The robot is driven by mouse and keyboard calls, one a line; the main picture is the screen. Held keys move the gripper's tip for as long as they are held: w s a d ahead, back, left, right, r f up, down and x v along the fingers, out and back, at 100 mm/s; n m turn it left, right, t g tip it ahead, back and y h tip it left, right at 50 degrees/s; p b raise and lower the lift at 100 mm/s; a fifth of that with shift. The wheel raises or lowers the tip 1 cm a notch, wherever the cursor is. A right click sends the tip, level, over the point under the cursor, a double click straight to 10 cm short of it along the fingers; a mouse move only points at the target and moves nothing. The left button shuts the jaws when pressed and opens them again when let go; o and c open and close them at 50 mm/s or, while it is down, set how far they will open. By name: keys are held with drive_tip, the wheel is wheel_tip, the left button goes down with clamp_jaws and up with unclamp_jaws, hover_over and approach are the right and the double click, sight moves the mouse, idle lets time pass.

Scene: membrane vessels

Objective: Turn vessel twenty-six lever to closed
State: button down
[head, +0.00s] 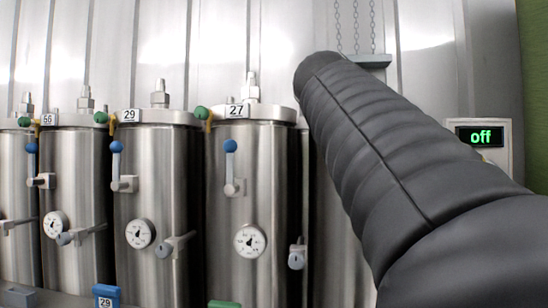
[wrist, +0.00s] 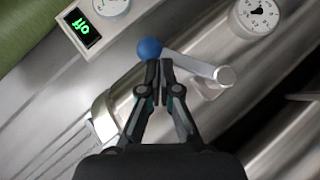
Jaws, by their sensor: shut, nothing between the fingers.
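In the wrist view, a lever with a blue ball knob (wrist: 149,49) and a grey arm (wrist: 195,64) runs from its pivot on a steel vessel (wrist: 265,105). My gripper (wrist: 163,63) is shut and empty, its fingertips at the lever just beside the knob. I cannot tell whether they touch it. No number shows on this vessel, so I cannot confirm it is twenty-six. In the head view, my arm covers the area right of vessel 27 and hides my gripper and this lever.
In the head view, vessel 27 (head: 261,190) and vessel 29 (head: 155,190) stand left of my arm, their blue-knobbed levers upright. A display reading "off" (head: 480,136) is on the right, by a green wall (head: 534,80). A gauge (wrist: 258,14) shows in the wrist view.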

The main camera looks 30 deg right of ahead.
drive_tip(key=shift+s+d+f+b, duration=0.2)
drive_tip(key=shift+s+d+f, duration=0.15)
drive_tip(key=shift+f, duration=0.2)
drive_tip(key=shift+s+d+f+b, duration=0.2)
drive_tip(key=shift+s+d+f, duration=0.05)
drive_tip(key=shift+d+f, duration=0.25)
drive_tip(key=shift+f, duration=0.15)
drive_tip(key=shift+s, duration=0.1)
